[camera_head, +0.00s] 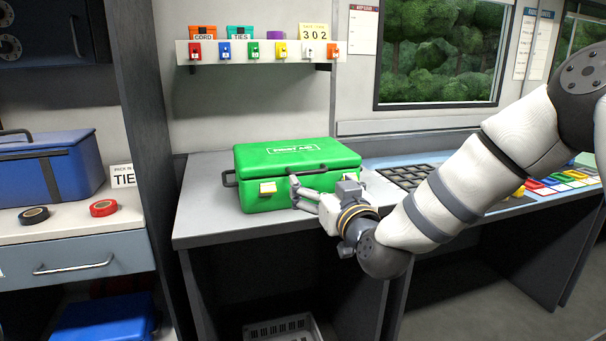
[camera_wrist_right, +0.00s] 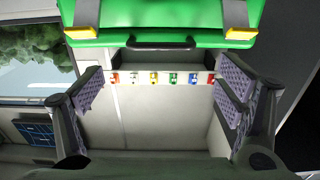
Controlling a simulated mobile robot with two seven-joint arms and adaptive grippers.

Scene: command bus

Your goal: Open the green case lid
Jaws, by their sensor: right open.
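The green case (camera_head: 288,159) stands on the grey counter with its lid down. In the right wrist view the case (camera_wrist_right: 160,14) fills the top edge, with a dark handle (camera_wrist_right: 160,43) between two yellow latches. My right gripper (camera_head: 300,192) is at the front of the case, its fingers spread and empty. In the right wrist view its fingers stand at either side, below the handle, with nothing between them. Whether a finger touches the case cannot be told. My left gripper is not in view.
The counter (camera_head: 205,222) is bare left of the case. A black grid tray (camera_head: 405,175) lies right of it, behind my arm. Above is a wall shelf (camera_head: 262,52) with coloured tags and small boxes. A blue case (camera_head: 75,165) and tape rolls sit at left.

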